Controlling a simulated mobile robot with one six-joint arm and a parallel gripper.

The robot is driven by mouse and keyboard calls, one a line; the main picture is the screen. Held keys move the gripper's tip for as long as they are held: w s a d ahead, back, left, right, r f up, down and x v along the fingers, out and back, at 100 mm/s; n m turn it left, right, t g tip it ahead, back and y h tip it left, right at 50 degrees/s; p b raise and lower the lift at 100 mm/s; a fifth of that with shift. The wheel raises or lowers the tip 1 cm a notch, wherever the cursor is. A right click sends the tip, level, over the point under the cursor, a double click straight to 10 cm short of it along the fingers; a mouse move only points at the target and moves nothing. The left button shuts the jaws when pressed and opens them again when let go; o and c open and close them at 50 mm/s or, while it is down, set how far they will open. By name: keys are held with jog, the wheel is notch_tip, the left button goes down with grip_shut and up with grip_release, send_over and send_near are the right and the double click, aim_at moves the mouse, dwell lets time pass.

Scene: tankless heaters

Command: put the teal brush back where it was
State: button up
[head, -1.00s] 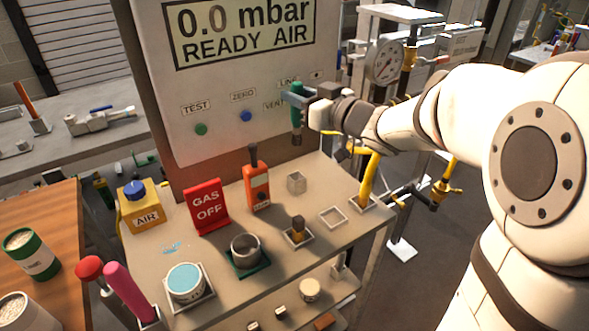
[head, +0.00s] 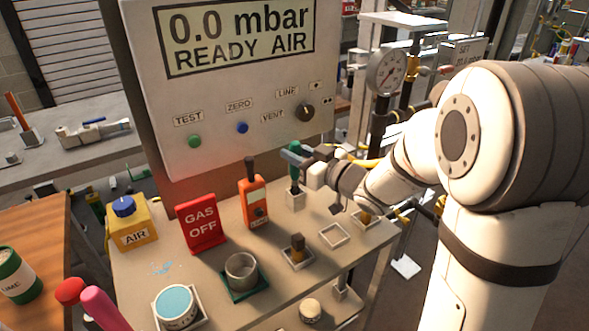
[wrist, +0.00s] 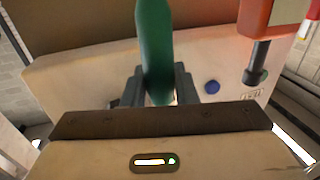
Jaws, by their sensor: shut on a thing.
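The teal brush (head: 295,174) is upright in my gripper (head: 294,156), above the shelf. In the wrist view the brush (wrist: 155,45) stands between the two dark fingers of my gripper (wrist: 157,85), which is shut on it. A small pale square holder (head: 296,201) stands on the shelf right below the brush. The lower end of the brush is at the holder's mouth; I cannot tell how far inside it is.
An orange handheld detector (head: 254,203) stands close left of the holder, beside the red GAS OFF sign (head: 201,222). An empty square frame (head: 334,235) and a holder with a dark-topped brush (head: 298,250) are in front. The panel (head: 220,105) rises behind.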

aim_at(297, 177)
jog(key=shift+f, duration=1.95)
jog(key=shift+f+b, duration=0.2)
jog(key=shift+b, duration=0.2)
jog(key=o, duration=1)
jog(key=shift+r, duration=0.1)
jog(key=shift+r, duration=0.2)
jog(key=v, duration=1.2)
